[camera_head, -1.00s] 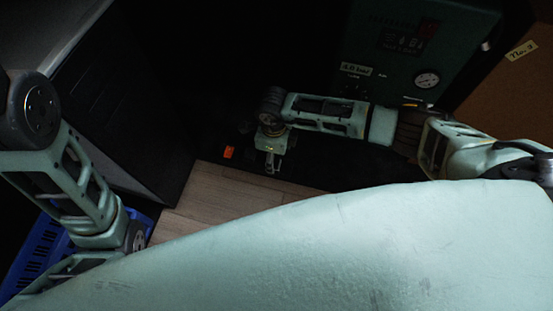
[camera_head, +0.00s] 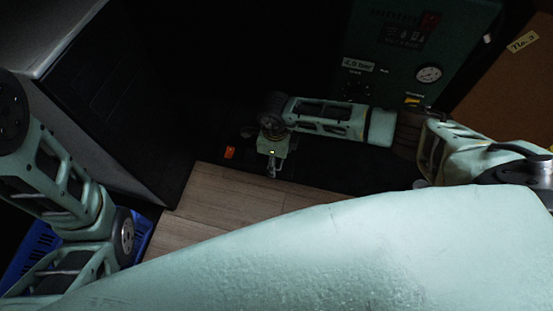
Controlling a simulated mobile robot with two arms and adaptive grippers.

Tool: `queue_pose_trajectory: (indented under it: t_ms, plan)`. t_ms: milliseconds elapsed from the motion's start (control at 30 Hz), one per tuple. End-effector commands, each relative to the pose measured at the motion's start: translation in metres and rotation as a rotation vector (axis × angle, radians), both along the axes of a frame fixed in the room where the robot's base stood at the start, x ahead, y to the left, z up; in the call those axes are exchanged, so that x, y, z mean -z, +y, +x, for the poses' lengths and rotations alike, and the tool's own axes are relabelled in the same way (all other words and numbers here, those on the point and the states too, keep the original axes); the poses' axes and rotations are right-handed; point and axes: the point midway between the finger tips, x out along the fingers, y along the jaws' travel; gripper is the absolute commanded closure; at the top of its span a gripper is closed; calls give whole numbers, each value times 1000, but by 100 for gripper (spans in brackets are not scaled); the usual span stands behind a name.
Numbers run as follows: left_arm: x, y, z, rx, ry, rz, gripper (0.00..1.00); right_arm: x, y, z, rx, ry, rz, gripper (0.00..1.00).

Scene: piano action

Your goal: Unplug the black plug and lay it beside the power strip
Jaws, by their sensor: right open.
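My right gripper (camera_head: 271,172) hangs at the end of my right arm over the dark area past the wooden floor's far edge. It is open, and I see nothing between its fingers. A small orange-red item (camera_head: 230,152) shows just left of it, apart from it; it may be a switch on the power strip, but I cannot tell. The strip's body and the black plug cannot be made out against the dark. My left arm comes in at the left edge; its gripper is not in view.
A green panel (camera_head: 395,60) with a gauge stands at the back right. A brown board (camera_head: 515,85) is at the far right. A dark cabinet (camera_head: 110,100) stands at the left. A blue crate (camera_head: 38,250) is at the lower left. Wooden floor (camera_head: 220,205) is bare.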

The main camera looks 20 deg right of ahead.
Motion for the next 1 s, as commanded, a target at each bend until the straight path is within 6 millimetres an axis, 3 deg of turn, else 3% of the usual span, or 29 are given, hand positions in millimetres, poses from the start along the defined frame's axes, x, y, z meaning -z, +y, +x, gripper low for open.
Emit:
queue_pose_trajectory:
  t_ms: [1000]
  plan:
    - [0,0,5,0,12,-1,100,0,-1,1,0,1,-1,37]
